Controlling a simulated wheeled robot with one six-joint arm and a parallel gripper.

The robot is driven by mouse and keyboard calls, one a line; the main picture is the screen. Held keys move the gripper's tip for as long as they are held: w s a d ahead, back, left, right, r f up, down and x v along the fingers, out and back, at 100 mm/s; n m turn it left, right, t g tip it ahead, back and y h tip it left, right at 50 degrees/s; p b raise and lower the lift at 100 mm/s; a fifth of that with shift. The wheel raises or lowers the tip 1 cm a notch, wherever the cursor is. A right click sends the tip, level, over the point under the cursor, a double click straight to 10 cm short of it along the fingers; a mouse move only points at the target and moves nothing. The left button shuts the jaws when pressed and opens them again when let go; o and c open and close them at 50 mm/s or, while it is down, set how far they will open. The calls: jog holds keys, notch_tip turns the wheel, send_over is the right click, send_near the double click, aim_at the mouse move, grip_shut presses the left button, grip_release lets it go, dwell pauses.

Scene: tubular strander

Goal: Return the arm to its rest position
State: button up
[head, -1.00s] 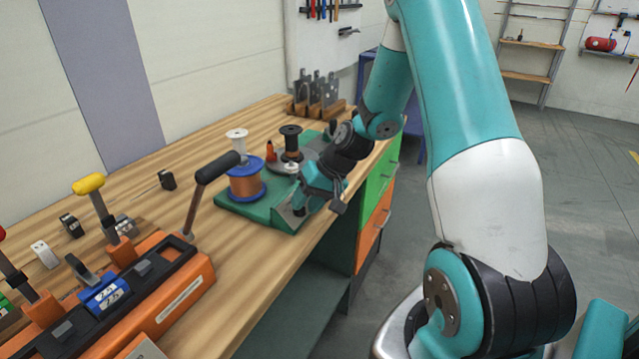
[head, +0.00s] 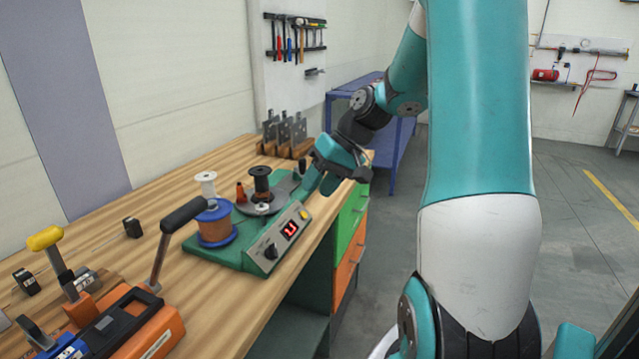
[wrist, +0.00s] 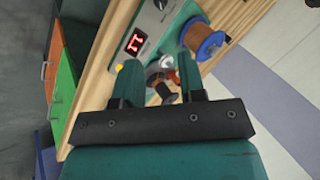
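My arm shows large on the right of the head view and reaches back over the bench's right edge. My gripper (head: 318,182) is above the edge beside the green winding machine (head: 238,255). In the wrist view my gripper (wrist: 158,75) has its two fingers spread apart with nothing held between them. A dark spool and a small orange piece show beyond the gap, on the machine. The machine's red display (head: 290,230) is lit and uncovered; it also shows in the wrist view (wrist: 136,42).
A copper wire spool (head: 215,226) and a dark spool (head: 262,184) stand on the machine. An orange lever device (head: 145,325) lies at front left. Metal brackets (head: 285,135) stand at the back. Drawers (head: 350,235) are under the bench; the floor at right is clear.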

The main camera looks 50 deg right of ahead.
dwell(0.5)
jog(key=s+a+r+n+g, duration=0.25)
jog(key=a+n, duration=0.25)
jog(key=a, duration=1.4)
jog(key=s+a+r+n+g+h, duration=0.1)
jog(key=s+a+n, duration=0.5)
jog(key=s+a, duration=0.5)
jog(key=s, duration=0.3)
jog(key=shift+a+g, duration=0.3)
jog(key=shift+g, duration=0.05)
jog(key=shift+r, duration=0.1)
